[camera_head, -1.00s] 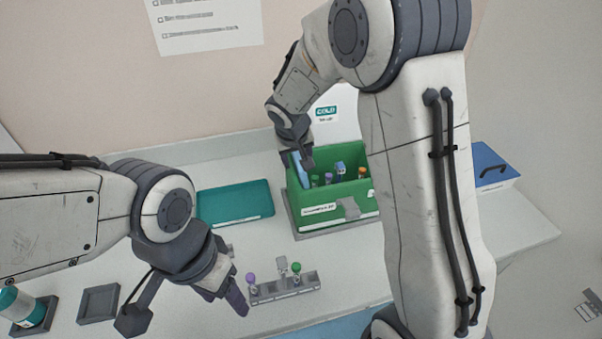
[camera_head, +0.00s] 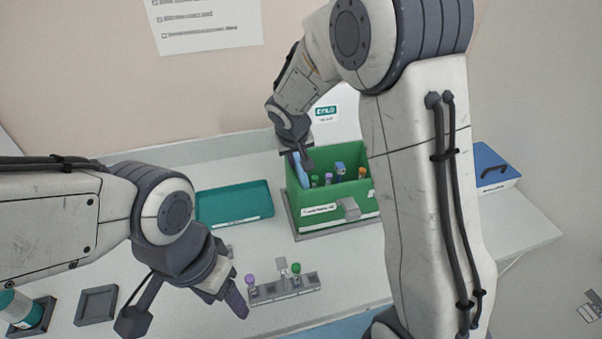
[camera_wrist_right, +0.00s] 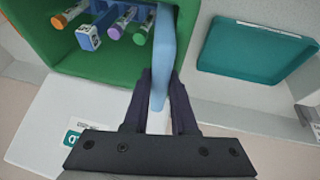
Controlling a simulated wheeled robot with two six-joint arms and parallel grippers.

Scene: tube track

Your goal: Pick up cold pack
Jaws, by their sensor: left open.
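The light blue cold pack (camera_head: 302,170) stands on edge inside the left end of the green box (camera_head: 316,218). It also shows in the right wrist view (camera_wrist_right: 163,50), edge-on. My right gripper (camera_wrist_right: 161,85) reaches down at the box, with one finger on each side of the pack. Its fingertips look close to the pack's faces, but firm contact cannot be made out. In the head view the right fingers are mostly hidden by my own wrist. My left gripper (camera_head: 234,297) is open and empty over the counter, left of a small grey rack (camera_head: 285,292).
Several capped tubes (camera_head: 328,179) stand in the box beside the pack. A teal tray (camera_head: 233,203) lies left of the box. The grey rack holds a purple-capped and a green-capped tube. A blue-lidded container (camera_head: 493,165) is at the right, and a grey square tray (camera_head: 97,305) at the front left.

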